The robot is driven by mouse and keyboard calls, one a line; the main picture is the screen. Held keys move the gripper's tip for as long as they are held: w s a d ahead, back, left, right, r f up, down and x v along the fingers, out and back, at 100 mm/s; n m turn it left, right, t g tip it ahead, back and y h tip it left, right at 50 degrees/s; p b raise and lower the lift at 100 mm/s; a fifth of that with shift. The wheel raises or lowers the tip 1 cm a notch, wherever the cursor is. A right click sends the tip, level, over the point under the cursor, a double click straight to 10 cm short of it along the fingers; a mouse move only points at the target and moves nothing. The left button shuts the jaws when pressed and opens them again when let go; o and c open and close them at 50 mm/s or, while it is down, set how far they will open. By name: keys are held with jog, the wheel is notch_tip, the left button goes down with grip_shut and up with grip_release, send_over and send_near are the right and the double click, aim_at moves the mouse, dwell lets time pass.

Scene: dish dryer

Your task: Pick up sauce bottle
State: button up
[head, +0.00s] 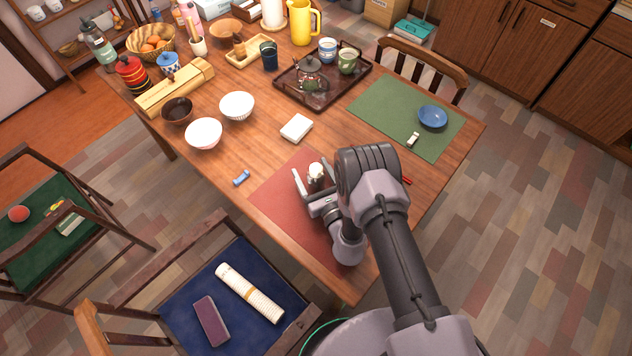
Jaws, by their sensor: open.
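My gripper (311,184) is low over the red placemat (275,200) near the table's front edge, with its jaws open. A small white object with a rounded top (316,171) stands at the jaws, partly hidden by the gripper and arm. It may be the sauce bottle, but it is too small and covered to be sure. I cannot tell whether the fingers touch it.
A dark tray (322,97) holds a teapot and cups. A green placemat (385,115) bears a blue bowl (432,117). Chairs border the table.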

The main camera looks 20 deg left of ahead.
grip_shut()
jog(key=shift+r, duration=0.15)
